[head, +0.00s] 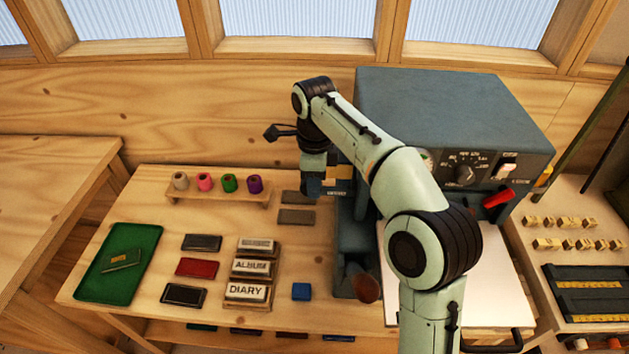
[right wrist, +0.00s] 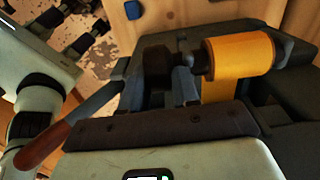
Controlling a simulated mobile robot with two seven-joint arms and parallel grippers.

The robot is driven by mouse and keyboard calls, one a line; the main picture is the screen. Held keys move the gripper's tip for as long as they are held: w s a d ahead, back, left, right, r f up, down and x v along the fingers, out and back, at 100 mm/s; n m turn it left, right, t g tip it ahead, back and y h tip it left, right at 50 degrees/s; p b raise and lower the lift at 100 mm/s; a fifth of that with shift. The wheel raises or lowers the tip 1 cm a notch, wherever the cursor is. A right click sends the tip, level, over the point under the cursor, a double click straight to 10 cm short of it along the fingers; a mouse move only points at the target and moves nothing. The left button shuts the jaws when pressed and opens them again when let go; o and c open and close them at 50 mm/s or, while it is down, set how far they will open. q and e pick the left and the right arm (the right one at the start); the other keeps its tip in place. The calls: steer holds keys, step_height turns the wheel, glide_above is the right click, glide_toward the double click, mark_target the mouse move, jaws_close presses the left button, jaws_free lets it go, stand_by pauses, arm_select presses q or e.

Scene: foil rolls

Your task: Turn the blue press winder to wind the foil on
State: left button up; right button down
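The blue-grey press (head: 450,105) stands at the back right of the bench, partly hidden by my right arm. A gold foil roll (right wrist: 240,55) sits on a spindle in the right wrist view, with a strip hanging down; part of it shows in the head view (head: 338,174). A dark, knob-like winder (right wrist: 156,65) is left of the roll. Blue parts (right wrist: 186,86) show beside and below it. My right gripper (head: 318,182) points down at the press's left side, close to the roll. Its fingertips and any contact are not clear. My left gripper is not in view.
The press's wooden-handled lever (head: 364,284) hangs in front; it also shows in the wrist view (right wrist: 44,146). A rack of coloured spools (head: 218,190), a green tray (head: 118,262) and type blocks (head: 249,291) lie to the left. A small blue block (head: 301,291) sits nearby.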

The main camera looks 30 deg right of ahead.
steer(key=shift+d+f+t+y+b, duration=0.15)
steer(key=shift+t+y+b, duration=0.15)
steer(key=shift+y, duration=0.1)
steer(key=shift+s+t+y, duration=0.15)
steer(key=shift+t+y, duration=0.25)
steer(key=shift+y, duration=0.4)
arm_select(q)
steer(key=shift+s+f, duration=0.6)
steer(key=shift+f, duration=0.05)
arm_select(e)
steer(key=c, duration=0.9)
jaws_free()
